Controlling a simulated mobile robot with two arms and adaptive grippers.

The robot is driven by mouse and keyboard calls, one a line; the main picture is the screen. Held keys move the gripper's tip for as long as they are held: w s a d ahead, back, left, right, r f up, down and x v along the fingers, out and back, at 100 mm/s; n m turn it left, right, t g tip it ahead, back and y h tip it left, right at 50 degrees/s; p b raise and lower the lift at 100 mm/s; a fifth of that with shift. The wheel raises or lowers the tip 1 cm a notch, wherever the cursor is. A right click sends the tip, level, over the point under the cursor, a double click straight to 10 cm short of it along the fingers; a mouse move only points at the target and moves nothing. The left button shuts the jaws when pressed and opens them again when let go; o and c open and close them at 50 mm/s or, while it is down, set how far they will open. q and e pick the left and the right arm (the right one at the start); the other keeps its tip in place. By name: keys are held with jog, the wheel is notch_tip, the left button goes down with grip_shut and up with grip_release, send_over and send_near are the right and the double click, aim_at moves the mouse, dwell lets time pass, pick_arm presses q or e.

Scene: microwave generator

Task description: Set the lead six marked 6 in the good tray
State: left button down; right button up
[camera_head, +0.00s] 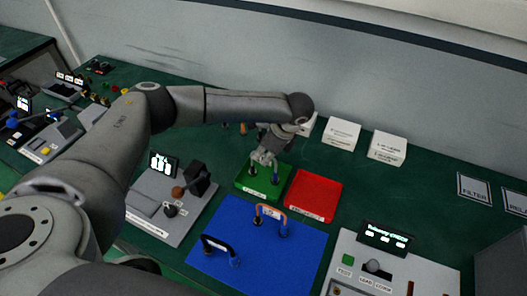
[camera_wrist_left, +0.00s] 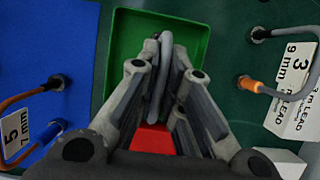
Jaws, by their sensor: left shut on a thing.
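My left gripper (camera_head: 264,158) is shut on a grey lead (camera_wrist_left: 160,70) and holds it over the green tray (camera_head: 245,186). The lead's dark plug ends (camera_head: 275,177) point down at the tray floor; I cannot tell whether they touch it. The lead's number is hidden by the fingers. The green tray also shows in the left wrist view (camera_wrist_left: 118,40), around the fingers. Its small front label is too blurred to read. My right gripper is not in view.
A red tray (camera_head: 314,194) adjoins on the right. The blue mat (camera_head: 243,272) in front holds an orange lead (camera_head: 270,210) and a black lead (camera_head: 219,244). White blocks (camera_head: 342,133) stand behind. Instrument panels (camera_head: 165,207) flank the mat.

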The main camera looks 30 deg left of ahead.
pick_arm(q)
jog(key=shift+f, duration=0.15)
jog(key=c, duration=1.6)
grip_release()
jog(key=shift+o, duration=0.2)
jog(key=b+v, duration=0.3)
jog(key=v, duration=0.9)
jog(key=shift+s+d, duration=0.1)
jog(key=shift+s, duration=0.05)
